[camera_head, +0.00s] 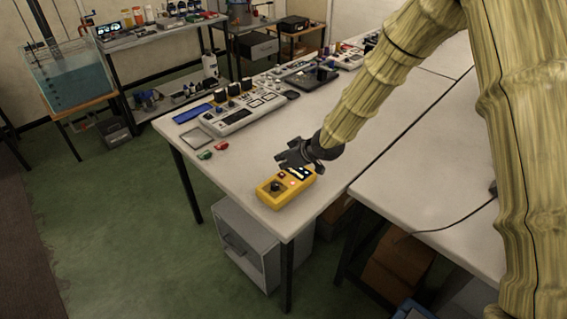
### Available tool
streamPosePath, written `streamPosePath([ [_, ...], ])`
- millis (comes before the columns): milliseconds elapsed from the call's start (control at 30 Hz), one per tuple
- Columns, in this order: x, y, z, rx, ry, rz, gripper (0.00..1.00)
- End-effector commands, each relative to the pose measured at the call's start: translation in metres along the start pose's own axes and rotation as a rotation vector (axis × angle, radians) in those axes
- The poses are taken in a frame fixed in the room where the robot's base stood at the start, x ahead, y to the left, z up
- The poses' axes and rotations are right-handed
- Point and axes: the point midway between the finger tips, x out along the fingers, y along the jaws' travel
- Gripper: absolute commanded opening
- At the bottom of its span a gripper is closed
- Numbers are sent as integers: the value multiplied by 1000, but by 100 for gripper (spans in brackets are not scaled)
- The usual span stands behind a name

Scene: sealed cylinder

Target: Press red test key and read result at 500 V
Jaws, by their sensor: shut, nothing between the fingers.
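A yellow handheld tester (272,196) lies on the white table near its front corner. A round black dial (276,187) and a small red key (282,175) show on its face. A dark display (298,172) sits at its far end, partly under my gripper; its reading is too small to make out. My gripper (284,163) is dark, shut and empty. It appears over or just behind the tester's far end; I cannot tell whether it touches the tester. My arm comes in from the upper right.
A grey control panel (238,116) with black knobs stands farther back on the white table (240,178). A red clip (221,146) and a green clip (205,155) lie left of the tester. A second table (430,190) is at right. A water tank (72,77) stands far left.

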Motion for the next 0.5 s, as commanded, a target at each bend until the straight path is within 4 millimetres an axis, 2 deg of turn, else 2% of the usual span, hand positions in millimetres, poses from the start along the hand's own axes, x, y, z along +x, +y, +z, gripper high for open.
streamPosePath([
  [500, -71, 1, -2, -1, 5, 1, 0],
])
